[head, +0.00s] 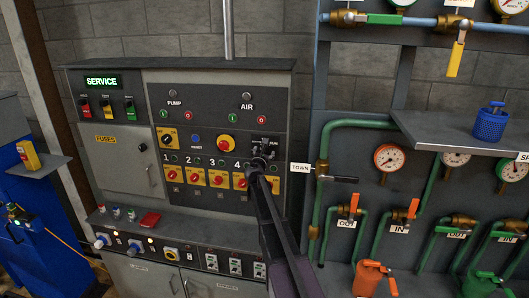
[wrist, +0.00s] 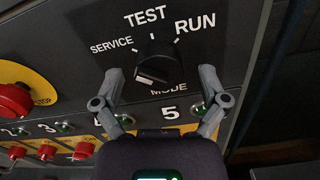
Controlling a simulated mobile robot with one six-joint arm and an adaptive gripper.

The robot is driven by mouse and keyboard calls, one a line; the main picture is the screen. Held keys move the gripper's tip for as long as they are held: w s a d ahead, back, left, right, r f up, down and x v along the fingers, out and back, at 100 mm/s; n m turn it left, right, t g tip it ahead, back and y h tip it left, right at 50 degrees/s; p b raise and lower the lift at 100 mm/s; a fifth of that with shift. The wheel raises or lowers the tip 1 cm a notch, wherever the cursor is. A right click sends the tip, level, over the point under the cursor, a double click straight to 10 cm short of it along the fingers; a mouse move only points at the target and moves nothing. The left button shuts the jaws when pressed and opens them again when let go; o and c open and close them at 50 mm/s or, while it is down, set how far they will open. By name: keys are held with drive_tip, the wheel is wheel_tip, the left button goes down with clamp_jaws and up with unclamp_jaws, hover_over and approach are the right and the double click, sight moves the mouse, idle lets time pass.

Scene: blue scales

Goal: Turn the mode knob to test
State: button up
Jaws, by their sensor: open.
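The black mode knob (wrist: 158,62) sits on the dark panel in the wrist view, with the labels SERVICE, TEST and RUN around its top and MODE below it. I cannot tell for sure which label its pointer faces. My gripper (wrist: 161,76) is open, one finger to the left of the knob and one to the right, with gaps on both sides. In the head view my gripper (head: 258,163) is at the right part of the control panel (head: 215,100) and hides most of the knob. A green-lit display (head: 101,81) at the panel's upper left reads SERVICE.
A red stop button on a yellow plate (wrist: 14,98) lies left of the gripper in the wrist view. Several red rotary switches (head: 193,177) run along the row below.

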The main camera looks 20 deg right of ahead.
drive_tip(key=shift+w+d, duration=0.15)
drive_tip(key=shift+w, duration=0.05)
drive_tip(key=c, duration=1.1)
drive_tip(key=shift+c, duration=0.2)
drive_tip(key=shift+m, duration=0.3)
drive_tip(key=m, duration=0.9)
